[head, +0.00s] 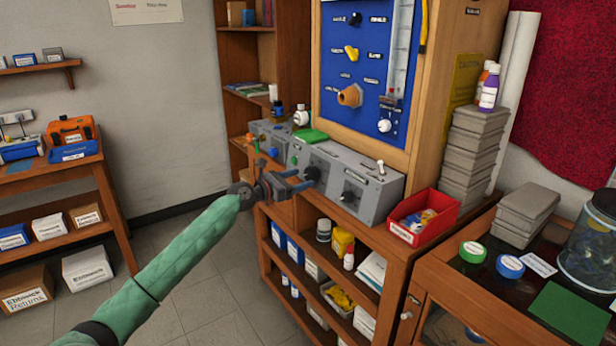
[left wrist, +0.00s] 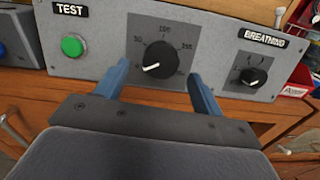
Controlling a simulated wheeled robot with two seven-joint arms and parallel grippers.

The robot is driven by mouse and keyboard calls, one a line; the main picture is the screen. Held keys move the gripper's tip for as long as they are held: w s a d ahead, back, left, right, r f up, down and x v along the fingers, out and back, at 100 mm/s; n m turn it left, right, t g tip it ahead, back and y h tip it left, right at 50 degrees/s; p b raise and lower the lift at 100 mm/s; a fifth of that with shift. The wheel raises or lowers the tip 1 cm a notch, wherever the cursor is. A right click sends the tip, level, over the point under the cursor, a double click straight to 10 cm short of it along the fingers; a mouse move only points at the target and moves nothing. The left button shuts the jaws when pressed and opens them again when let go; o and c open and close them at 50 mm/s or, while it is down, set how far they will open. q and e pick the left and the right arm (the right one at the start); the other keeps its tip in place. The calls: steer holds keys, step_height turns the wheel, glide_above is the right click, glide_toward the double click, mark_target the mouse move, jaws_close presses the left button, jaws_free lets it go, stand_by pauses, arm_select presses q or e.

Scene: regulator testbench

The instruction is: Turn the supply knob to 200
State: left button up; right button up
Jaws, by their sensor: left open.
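The supply knob (left wrist: 160,59) is a black round knob on a grey panel, with a dial of printed numbers around it. Its white pointer mark points to the lower left, below the 50 mark. In the head view the knob (head: 311,173) is on the front of the grey bench unit (head: 376,200). My left gripper (head: 297,182) is open in front of it. In the left wrist view its two blue fingers (left wrist: 159,73) stand to the left and right of the knob, apart from it. My right gripper is not in view.
A green TEST button (left wrist: 73,46) is left of the knob, and the BREATHING knob (left wrist: 253,77) is to its right. A red bin (head: 424,215) stands right of the unit. A blue panel (head: 362,60) with valves rises behind. Open floor (head: 190,270) lies left of the shelf.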

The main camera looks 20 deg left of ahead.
mark_target(307, 176)
arm_select(q)
steer(key=shift+x, duration=1.9)
steer(key=c, duration=1)
